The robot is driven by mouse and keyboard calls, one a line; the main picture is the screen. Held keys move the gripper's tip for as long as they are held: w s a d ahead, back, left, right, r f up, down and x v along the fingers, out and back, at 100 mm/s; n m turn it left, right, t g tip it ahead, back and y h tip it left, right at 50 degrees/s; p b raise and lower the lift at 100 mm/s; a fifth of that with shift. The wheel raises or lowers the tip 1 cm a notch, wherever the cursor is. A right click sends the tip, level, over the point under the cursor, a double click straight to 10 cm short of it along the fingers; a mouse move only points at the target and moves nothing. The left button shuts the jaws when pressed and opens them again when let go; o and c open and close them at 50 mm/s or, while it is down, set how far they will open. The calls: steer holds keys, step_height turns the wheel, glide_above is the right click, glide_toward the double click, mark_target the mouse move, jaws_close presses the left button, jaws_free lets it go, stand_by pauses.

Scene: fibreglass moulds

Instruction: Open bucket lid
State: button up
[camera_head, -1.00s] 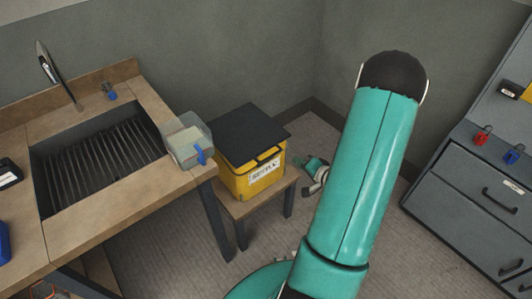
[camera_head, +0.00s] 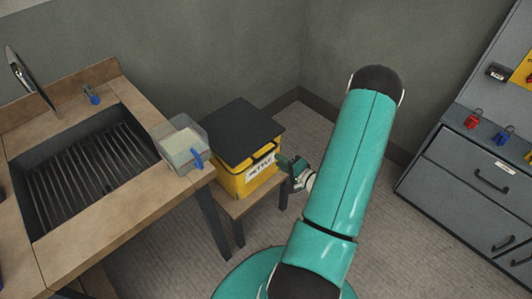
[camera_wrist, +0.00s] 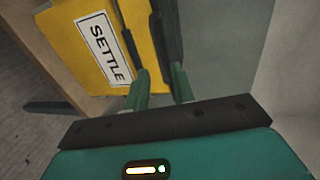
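The yellow bucket (camera_head: 235,182) has a flat black lid (camera_head: 240,130), which lies closed on top, and a white label on its front. The bucket stands on a small wooden stool (camera_head: 240,206). My gripper (camera_head: 287,165) is at the bucket's right side, just below the lid's edge. In the wrist view, the two green fingers of my gripper (camera_wrist: 161,75) are spread apart, close to the dark lid edge (camera_wrist: 168,30) and a dark handle bar (camera_wrist: 134,48). The yellow wall (camera_wrist: 72,32) with the label "SETTLE" is to their left. Whether the fingertips touch the lid is unclear.
A wooden sink counter (camera_head: 90,245) stands at the left, with a clear container (camera_head: 182,150) on its corner near the bucket. A grey drawer cabinet (camera_head: 465,185) is at the right. Grey walls meet behind the bucket.

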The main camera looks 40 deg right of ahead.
mark_target(267, 153)
steer(key=x, duration=0.7)
steer(key=shift+w+f, duration=0.1)
steer(key=shift+w, duration=0.3)
jaws_close()
